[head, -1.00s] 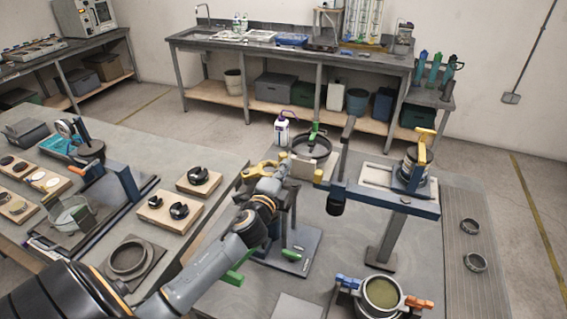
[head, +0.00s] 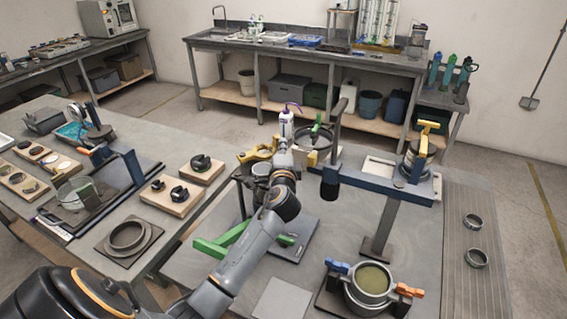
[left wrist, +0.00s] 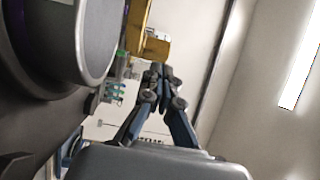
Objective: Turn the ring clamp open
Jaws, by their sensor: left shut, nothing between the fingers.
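A ring clamp with a yellow lever (head: 258,152) stands upright at the middle of the near bench in the head view, just left of my left wrist. A second ring (head: 370,283) with a blue handle on its left and an orange handle on its right sits at the front right. My left gripper (left wrist: 160,72) is shut and empty in the left wrist view, its fingertips together near a yellow part (left wrist: 152,46). I cannot tell whether they touch it. In the head view my own wrist mostly hides the fingers. My right gripper is not in view.
A blue beam (head: 372,184) on a post stands right of my arm. A green bar (head: 222,244) lies left of my forearm. A purple-tipped bottle (head: 286,122) stands behind. A large round grey part (left wrist: 92,40) fills the left wrist view's left side. Bench front is partly clear.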

